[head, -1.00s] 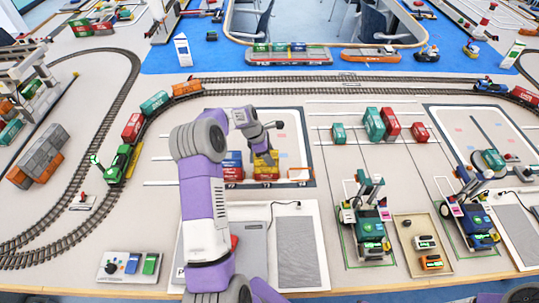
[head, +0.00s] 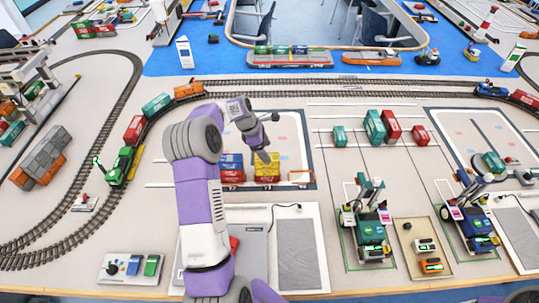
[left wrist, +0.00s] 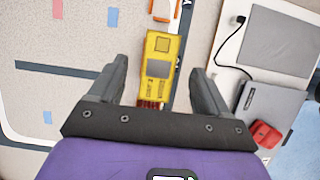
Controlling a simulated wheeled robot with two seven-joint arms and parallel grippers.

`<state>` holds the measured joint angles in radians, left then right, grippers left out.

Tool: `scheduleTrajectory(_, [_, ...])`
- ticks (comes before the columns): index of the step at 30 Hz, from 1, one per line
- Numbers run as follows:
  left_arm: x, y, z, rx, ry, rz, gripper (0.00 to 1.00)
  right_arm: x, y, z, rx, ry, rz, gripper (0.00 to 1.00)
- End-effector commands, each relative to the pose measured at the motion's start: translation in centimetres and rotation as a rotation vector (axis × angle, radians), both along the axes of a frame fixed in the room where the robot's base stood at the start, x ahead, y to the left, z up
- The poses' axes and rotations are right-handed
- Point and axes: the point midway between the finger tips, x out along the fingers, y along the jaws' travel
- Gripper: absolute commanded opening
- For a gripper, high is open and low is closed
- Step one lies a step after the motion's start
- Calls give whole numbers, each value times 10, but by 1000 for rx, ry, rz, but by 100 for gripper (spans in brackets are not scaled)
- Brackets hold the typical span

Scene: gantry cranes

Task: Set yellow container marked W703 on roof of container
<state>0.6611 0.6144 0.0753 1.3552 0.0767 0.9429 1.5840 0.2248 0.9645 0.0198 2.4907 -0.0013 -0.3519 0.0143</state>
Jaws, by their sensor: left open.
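A yellow container (head: 268,167) stands in the marked yard at the middle of the head view, apparently on top of another container whose side is partly hidden. A blue container (head: 231,160) sits on a red container (head: 232,177) just to its left. My left gripper (head: 263,157) is open and empty, above and slightly behind the yellow container. In the left wrist view the yellow container (left wrist: 159,75) lies between and beyond the open fingers, apart from both, with a red edge beneath it. The W703 marking is too small to read. My right gripper is out of view.
Green and red containers (head: 381,126) stand to the right, past an orange frame (head: 301,178). Wheeled crane models (head: 366,220) stand at the right front. A grey pad (head: 297,245) lies in front. Train track (head: 330,80) curves behind and left. The yard behind the stacks is clear.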

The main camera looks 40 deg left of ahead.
Motion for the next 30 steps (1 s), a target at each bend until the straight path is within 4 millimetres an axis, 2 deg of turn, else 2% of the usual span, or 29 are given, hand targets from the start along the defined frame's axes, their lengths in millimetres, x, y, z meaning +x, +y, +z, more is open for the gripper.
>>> scheduleTrajectory(1, [-3,4,14,1,-3,1,77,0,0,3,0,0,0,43])
scheduleTrajectory(3, [-6,8,27,2,-2,0,77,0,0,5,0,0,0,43])
scheduleTrajectory(10, [-15,17,56,-1,-1,-1,77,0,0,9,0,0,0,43])
scheduleTrajectory(15, [-17,19,63,-1,0,0,77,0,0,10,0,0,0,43])
scheduleTrajectory(30, [-17,19,62,-1,0,0,77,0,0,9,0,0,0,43])
